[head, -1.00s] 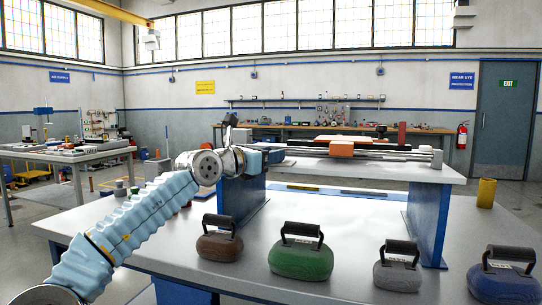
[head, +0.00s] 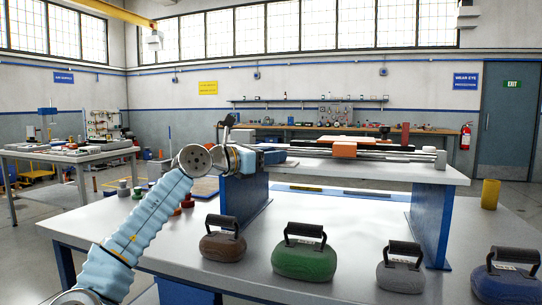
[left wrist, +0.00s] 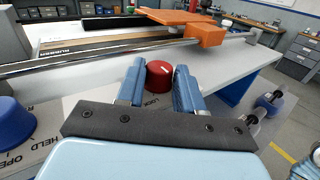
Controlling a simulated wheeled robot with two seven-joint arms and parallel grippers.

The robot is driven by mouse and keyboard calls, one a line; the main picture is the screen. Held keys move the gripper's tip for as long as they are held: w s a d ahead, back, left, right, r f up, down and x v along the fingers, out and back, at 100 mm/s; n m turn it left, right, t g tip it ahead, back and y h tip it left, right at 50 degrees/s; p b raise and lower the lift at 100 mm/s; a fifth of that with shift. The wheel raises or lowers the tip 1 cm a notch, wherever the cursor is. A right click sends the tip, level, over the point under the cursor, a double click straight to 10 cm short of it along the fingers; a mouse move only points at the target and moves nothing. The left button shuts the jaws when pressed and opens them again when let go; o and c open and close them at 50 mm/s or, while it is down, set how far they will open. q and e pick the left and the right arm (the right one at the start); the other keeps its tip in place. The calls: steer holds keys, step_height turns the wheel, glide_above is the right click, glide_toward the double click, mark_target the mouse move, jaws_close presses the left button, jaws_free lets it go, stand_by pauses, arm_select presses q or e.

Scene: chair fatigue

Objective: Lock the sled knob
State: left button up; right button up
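The red knob (left wrist: 159,74) stands beside the word LOCK on a white labelled plate in the left wrist view. My left gripper (left wrist: 160,72) has one blue finger on each side of it, very close. I cannot tell whether both fingers press on it. In the head view my left gripper (head: 268,157) is at the left end of the rail bench; its fingers and the knob are hard to make out there. The orange sled (left wrist: 205,34) sits on metal rails, also in the head view (head: 344,150). My right gripper is not in view.
A blue knob (left wrist: 10,122) stands on the left by the words HELD and OPEN. Several handled weights, including a green one (head: 304,260), stand on the front table (head: 180,243). A yellow cylinder (head: 490,194) stands at the right.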

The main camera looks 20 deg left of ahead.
arm_select(q)
steer(key=shift+o, duration=0.7)
steer(key=shift+s+a+f, duration=0.1)
steer(key=shift+s+a, duration=0.05)
steer(key=b+v, duration=0.5)
steer(key=v, duration=0.8)
steer(key=shift+s+a, duration=0.15)
